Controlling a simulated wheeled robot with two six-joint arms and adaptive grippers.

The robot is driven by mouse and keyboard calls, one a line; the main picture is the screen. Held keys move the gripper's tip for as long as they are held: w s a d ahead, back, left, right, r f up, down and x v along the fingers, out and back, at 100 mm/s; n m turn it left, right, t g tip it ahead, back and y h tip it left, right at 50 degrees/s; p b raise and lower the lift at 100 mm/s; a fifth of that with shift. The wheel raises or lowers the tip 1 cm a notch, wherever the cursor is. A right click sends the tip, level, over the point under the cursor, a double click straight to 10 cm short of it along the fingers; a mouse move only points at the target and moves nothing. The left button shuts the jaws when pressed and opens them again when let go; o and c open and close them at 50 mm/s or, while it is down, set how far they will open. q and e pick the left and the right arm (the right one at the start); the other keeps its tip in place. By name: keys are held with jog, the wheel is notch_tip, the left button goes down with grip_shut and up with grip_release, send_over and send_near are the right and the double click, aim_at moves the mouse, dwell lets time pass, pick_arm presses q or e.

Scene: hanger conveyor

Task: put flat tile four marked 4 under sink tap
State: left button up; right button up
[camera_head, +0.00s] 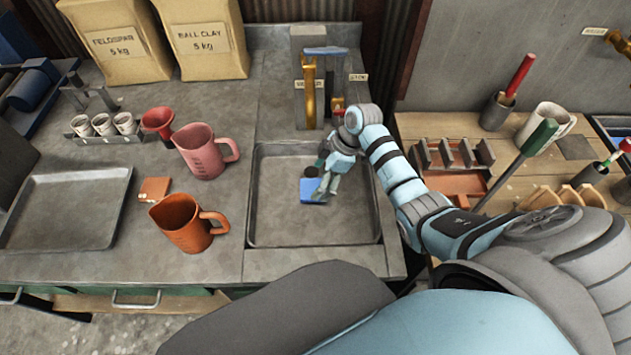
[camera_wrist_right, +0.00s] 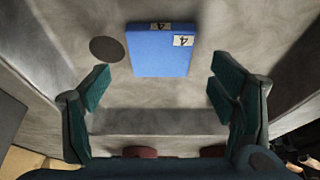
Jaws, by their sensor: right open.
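The blue flat tile (camera_head: 309,191) lies on the floor of the metal sink (camera_head: 280,236). In the right wrist view the tile (camera_wrist_right: 158,55) shows two white labels marked 4 and lies beyond the fingertips, clear of them. My right gripper (camera_head: 326,186) is over the sink, close to the tile; in its wrist view the fingers (camera_wrist_right: 158,88) are spread apart with nothing between them. The brass tap (camera_head: 309,88) stands at the back of the sink. My left gripper is out of view.
A pink jug (camera_head: 205,151) and an orange jug (camera_head: 188,223) stand on the counter left of the sink. A dark round drain (camera_wrist_right: 106,49) is next to the tile. A wooden bench (camera_head: 440,126) with pots and racks is at the right. The sink's front part is clear.

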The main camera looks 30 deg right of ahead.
jog(key=p+v, duration=0.1)
jog(key=v, duration=0.7)
jog(key=shift+r, duration=0.3)
jog(key=shift+d, duration=0.1)
